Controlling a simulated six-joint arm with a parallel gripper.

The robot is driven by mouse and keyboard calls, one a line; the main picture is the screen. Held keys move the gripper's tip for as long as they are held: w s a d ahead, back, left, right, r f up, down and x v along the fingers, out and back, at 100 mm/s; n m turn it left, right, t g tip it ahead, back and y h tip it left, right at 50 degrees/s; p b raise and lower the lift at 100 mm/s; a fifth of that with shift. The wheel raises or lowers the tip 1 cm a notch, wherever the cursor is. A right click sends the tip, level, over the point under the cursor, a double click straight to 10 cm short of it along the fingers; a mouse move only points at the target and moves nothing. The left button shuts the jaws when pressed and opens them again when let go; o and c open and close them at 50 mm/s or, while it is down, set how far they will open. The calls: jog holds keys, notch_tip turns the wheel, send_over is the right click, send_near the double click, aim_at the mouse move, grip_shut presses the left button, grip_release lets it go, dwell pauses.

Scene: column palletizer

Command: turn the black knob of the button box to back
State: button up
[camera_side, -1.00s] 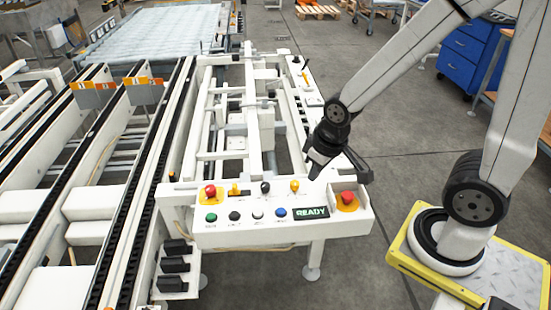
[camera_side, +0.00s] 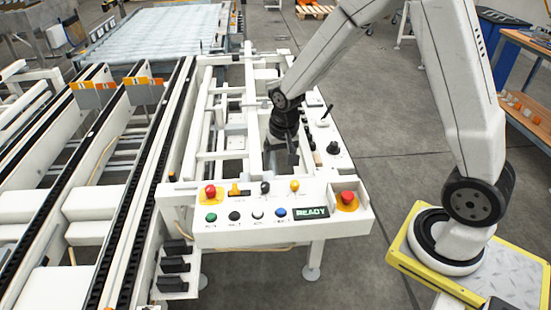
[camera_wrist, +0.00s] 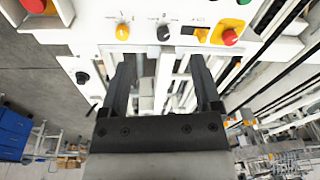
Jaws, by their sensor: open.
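The button box (camera_side: 225,236) is a white console at the front of the frame. Its black knob (camera_side: 265,187) stands in the top row, between a yellow-orange selector (camera_side: 238,190) and a yellow knob (camera_side: 295,186). In the wrist view the black knob (camera_wrist: 163,33) shows at the top, centred ahead of the fingers and apart from them. Which way its pointer faces is too small to tell. My gripper (camera_side: 281,163) is just behind the box, pointing down. In the wrist view its two fingers (camera_wrist: 162,62) are spread and empty.
Red emergency buttons (camera_side: 210,191) and (camera_side: 347,197) stand at the box's two ends. Green, black, white and blue buttons and a READY display (camera_side: 311,212) line its front. Another black knob (camera_side: 333,148) is on the right frame rail. White frame bars lie below my gripper.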

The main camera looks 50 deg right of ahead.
jog(key=w+d+f+m, duration=0.3)
jog(key=w+f+m, duration=0.1)
jog(key=w+f, duration=0.15)
jog(key=m+g, duration=0.1)
jog(key=m, duration=0.3)
send_over(266, 184)
notch_tip(266, 184, down, 6)
jog(key=shift+w, duration=0.1)
jog(key=shift+f, duration=0.15)
jog(key=shift+f, duration=3.7)
grip_shut()
